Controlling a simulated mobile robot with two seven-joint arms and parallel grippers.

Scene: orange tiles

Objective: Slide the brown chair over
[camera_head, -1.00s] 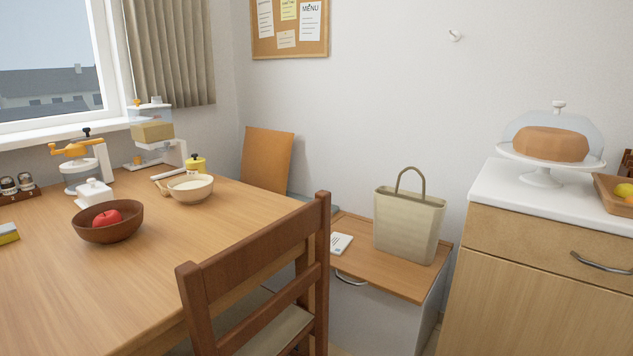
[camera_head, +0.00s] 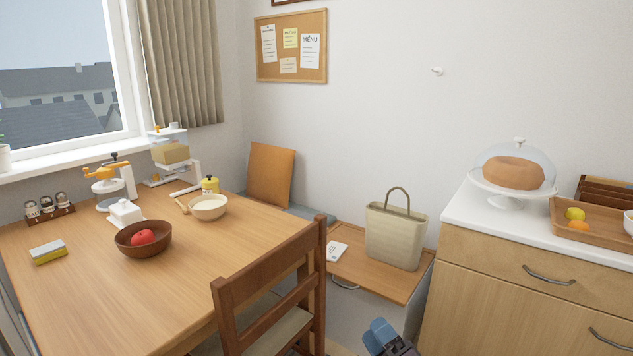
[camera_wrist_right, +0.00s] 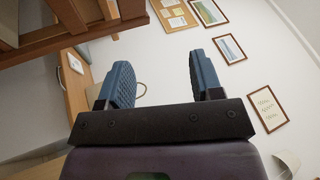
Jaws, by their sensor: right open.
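The brown chair (camera_head: 272,285) stands at the near right side of the wooden table in the head view, its slatted back toward me and its pale seat partly behind the back. My right gripper (camera_head: 380,336) shows at the bottom of the head view, to the right of the chair and apart from it. In the right wrist view its two blue fingers (camera_wrist_right: 163,84) are spread with nothing between them. Brown wooden bars, likely the chair's (camera_wrist_right: 60,45), cross the upper left of that view. My left gripper is not in view.
The table (camera_head: 90,285) holds a bowl with a red fruit (camera_head: 143,239), a pale bowl (camera_head: 208,207) and several kitchen items. A low cabinet (camera_head: 395,285) with a handbag (camera_head: 395,235) stands behind the chair. A drawer cabinet (camera_head: 500,300) is on the right.

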